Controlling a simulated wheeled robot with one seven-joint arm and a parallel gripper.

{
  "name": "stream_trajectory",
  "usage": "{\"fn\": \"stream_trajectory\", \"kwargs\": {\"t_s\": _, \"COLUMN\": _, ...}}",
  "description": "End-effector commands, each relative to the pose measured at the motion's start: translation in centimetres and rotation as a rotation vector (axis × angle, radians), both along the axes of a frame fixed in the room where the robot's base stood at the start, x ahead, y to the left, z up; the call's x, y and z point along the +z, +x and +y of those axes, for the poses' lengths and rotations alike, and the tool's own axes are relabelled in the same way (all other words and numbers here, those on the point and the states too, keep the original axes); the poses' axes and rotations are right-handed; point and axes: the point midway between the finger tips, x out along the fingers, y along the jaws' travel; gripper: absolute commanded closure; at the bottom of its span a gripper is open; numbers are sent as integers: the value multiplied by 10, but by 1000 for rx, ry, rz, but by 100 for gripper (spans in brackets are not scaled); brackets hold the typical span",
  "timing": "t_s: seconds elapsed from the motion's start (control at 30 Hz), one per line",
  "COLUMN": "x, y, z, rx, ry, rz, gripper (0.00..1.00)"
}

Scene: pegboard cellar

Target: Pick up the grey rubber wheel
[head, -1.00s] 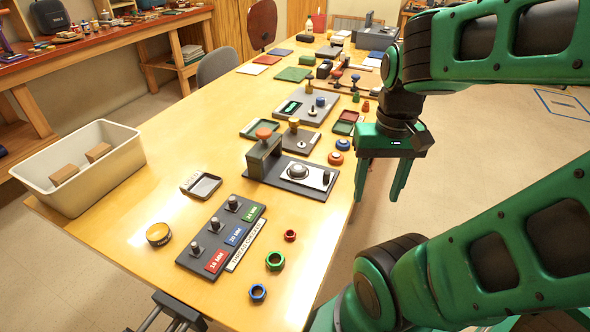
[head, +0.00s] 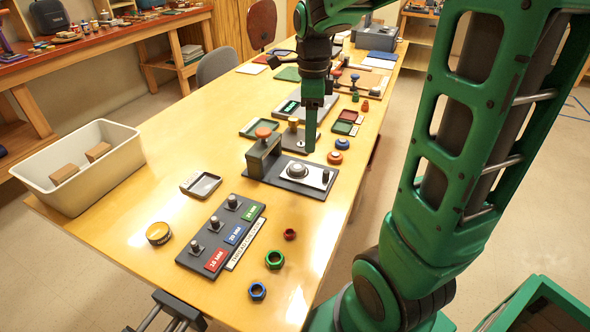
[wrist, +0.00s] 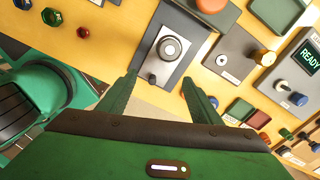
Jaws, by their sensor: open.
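In the wrist view the round piece (wrist: 169,48) lies just beyond my fingertips, upper middle. My gripper (head: 309,148) points down above the table behind the fixture; its fingers overlap in the head view.
The fixture's post with orange knob (head: 264,133) stands left of the round piece. A blue disc (head: 342,144) and an orange disc (head: 334,158) lie near the right table edge. A labelled peg board (head: 222,235) and coloured nuts (head: 274,259) lie in front. A bin (head: 132,157) is left.

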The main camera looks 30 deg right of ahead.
Motion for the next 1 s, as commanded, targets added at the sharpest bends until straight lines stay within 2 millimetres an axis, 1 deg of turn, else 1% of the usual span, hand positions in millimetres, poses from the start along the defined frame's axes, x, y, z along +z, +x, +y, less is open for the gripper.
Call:
{"fn": "stream_trajectory", "kwargs": {"t_s": 0.03, "x": -1, "y": 8, "z": 3, "rx": -51, "ry": 0, "rz": 1, "gripper": 41}}
{"fn": "stream_trajectory", "kwargs": {"t_s": 0.1, "x": -2, "y": 16, "z": 5, "rx": -117, "ry": 3, "rz": 0, "gripper": 41}}
{"fn": "stream_trajectory", "kwargs": {"t_s": 0.27, "x": -5, "y": 26, "z": 9, "rx": -198, "ry": 5, "rz": -1, "gripper": 41}}
{"fn": "stream_trajectory", "kwargs": {"t_s": 0.37, "x": -16, "y": 27, "z": 9, "rx": -210, "ry": 5, "rz": 3, "gripper": 41}}
{"fn": "stream_trajectory", "kwargs": {"t_s": 0.5, "x": -38, "y": 26, "z": 9, "rx": -210, "ry": 5, "rz": 3, "gripper": 41}}
{"fn": "stream_trajectory", "kwargs": {"t_s": 0.6, "x": -50, "y": 27, "z": 9, "rx": -210, "ry": 5, "rz": 1, "gripper": 41}}
{"fn": "stream_trajectory", "kwargs": {"t_s": 0.83, "x": -64, "y": 28, "z": 10, "rx": -209, "ry": 5, "rz": 1, "gripper": 41}}
{"fn": "stream_trajectory", "kwargs": {"t_s": 1.0, "x": -87, "y": 33, "z": 14, "rx": -208, "ry": 5, "rz": 3, "gripper": 41}}
